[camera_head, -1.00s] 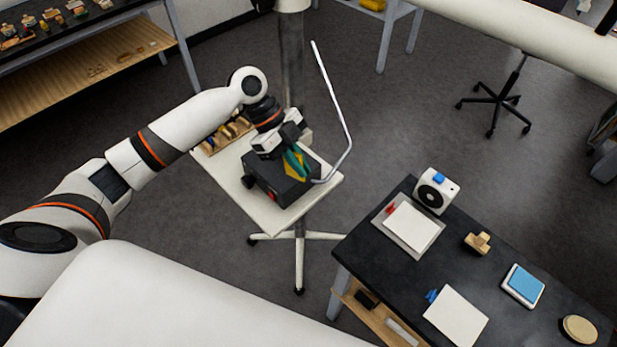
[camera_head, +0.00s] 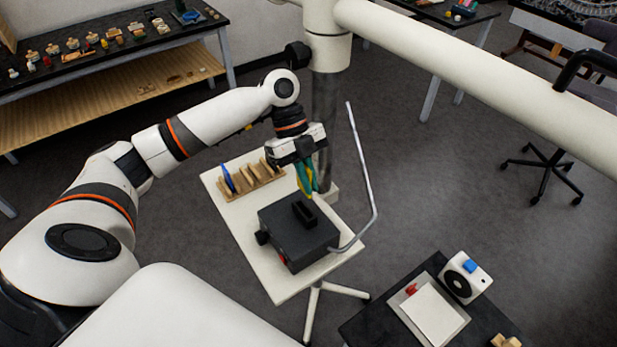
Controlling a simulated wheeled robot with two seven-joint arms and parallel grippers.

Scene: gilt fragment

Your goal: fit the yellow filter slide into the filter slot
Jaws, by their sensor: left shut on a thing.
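A black box (camera_head: 290,240) stands on a small white table, with a raised dark slot piece (camera_head: 304,212) on its top; I take this for the filter slot. My left gripper (camera_head: 304,172) is shut on the yellow filter slide (camera_head: 310,186), of which only a narrow strip shows between green parts. The gripper points down and, in the picture, is just above the far side of the box. The slide appears apart from the slot; its exact height is hard to tell. My right gripper is out of view.
A wooden rack (camera_head: 252,181) with a blue piece lies on the white table (camera_head: 286,288), left of the gripper. A bent metal rod (camera_head: 366,180) rises at the box's right. A thick pale post (camera_head: 326,40) stands behind. A dark table (camera_head: 385,330) is at lower right.

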